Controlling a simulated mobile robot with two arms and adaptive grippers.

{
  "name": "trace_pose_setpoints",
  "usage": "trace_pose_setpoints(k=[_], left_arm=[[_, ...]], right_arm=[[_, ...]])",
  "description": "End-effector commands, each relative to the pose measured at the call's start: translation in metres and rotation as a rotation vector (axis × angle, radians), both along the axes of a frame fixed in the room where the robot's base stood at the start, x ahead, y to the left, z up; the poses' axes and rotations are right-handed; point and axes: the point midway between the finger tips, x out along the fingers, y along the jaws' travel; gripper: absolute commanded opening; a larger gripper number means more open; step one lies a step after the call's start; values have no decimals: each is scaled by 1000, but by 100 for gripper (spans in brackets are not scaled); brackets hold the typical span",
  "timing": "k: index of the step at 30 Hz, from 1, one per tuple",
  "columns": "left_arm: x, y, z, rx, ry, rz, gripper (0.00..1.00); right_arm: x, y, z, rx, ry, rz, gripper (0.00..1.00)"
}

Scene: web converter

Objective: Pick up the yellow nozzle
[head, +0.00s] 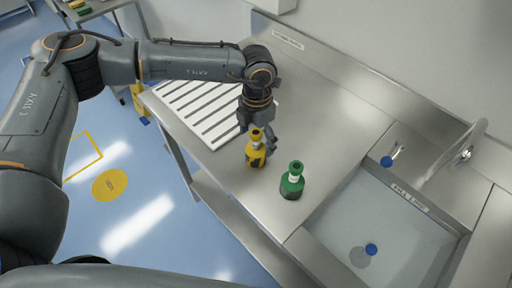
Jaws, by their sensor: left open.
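The yellow nozzle (255,154) stands upright on the steel counter (330,110) near its front edge. The left gripper is open, and I cannot tell whether a finger touches the nozzle. A similar green nozzle (292,183) stands to the right of the yellow one, apart from it. My right gripper is not in view.
A white slotted rack (195,108) lies on the counter to the left, under my left arm. A sink (400,225) with a faucet (458,155) is at the right, with a blue-capped item (371,249) in it. Another blue-capped item (387,161) is behind the sink.

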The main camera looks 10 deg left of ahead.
Motion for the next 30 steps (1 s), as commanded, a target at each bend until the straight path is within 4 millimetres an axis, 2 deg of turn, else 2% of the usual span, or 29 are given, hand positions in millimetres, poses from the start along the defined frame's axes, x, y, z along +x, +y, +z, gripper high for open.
trace_pose_setpoints(k=[1, 2, 7, 15, 24, 30], left_arm=[[-3, 1, -3, 2, 4, -1, 82], [-5, 2, -8, 3, 5, 0, 82], [-4, 1, -30, 0, 2, 1, 82], [-3, 1, -34, 0, 0, 1, 80], [-3, 1, -33, 1, 1, 1, 21], [-3, 1, -33, 0, 0, 1, 21]], right_arm=[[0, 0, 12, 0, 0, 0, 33], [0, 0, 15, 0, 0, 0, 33], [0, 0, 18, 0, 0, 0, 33], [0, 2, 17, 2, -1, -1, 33], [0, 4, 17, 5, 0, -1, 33], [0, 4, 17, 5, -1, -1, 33]])
